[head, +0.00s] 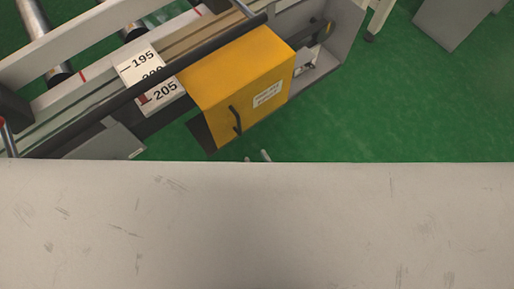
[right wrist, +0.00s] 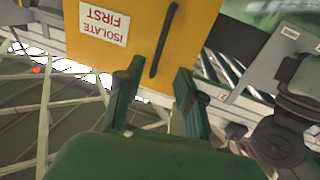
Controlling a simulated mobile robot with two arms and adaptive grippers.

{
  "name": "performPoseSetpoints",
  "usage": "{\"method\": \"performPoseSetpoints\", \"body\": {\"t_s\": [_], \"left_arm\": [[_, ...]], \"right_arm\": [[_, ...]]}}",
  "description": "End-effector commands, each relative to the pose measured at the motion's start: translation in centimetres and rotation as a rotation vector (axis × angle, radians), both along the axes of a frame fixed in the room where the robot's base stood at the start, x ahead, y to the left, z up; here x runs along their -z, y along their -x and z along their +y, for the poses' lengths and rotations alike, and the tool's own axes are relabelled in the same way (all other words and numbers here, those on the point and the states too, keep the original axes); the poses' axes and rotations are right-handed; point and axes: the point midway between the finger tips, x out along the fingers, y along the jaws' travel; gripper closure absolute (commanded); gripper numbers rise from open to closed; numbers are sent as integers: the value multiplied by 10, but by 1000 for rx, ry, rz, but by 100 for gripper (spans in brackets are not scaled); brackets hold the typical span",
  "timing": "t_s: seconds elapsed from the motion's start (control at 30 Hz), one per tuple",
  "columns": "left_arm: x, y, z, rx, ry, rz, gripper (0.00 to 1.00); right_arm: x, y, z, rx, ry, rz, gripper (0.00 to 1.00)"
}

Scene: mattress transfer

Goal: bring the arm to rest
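My right gripper (right wrist: 159,67) shows in the right wrist view with its two dark green fingers spread apart and nothing between them. Its fingers point at a yellow box (right wrist: 138,35) with a dark bar handle (right wrist: 165,40) and a white label (right wrist: 104,22) reading "ISOLATE FIRST". The handle lies beyond the fingertips; I cannot tell the exact distance. In the head view the yellow box (head: 235,82) hangs on the side of a machine frame. Two small pale tips show at the near edge below the box; I cannot tell if they are gripper parts. My left gripper is not in view.
A wide pale scuffed surface (head: 255,225) fills the lower half of the head view and hides what lies below it. A roller frame with a scale plate (head: 152,76) marked 195 to 205 runs at the upper left. Green floor (head: 400,115) is open at the right.

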Motion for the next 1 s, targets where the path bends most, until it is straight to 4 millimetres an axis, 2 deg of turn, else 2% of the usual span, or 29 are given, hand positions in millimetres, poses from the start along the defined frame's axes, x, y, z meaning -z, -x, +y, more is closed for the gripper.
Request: {"method": "performPoseSetpoints", "body": {"t_s": [0.37, 0.47, 0.53, 0.67, 0.8, 1.0], "left_arm": [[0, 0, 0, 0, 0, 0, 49], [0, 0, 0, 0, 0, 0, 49], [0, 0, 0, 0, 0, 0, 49], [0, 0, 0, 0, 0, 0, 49], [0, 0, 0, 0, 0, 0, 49], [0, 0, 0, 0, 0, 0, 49]], "right_arm": [[2, -2, 0, -2, 6, 12, 63], [15, -8, -4, -15, 39, 77, 63], [32, -15, -11, -27, 83, 172, 63], [77, -23, -43, -23, 198, 432, 63], [113, -16, -88, 25, 296, 699, 63], [137, 4, -138, 110, 376, 959, 63]]}}
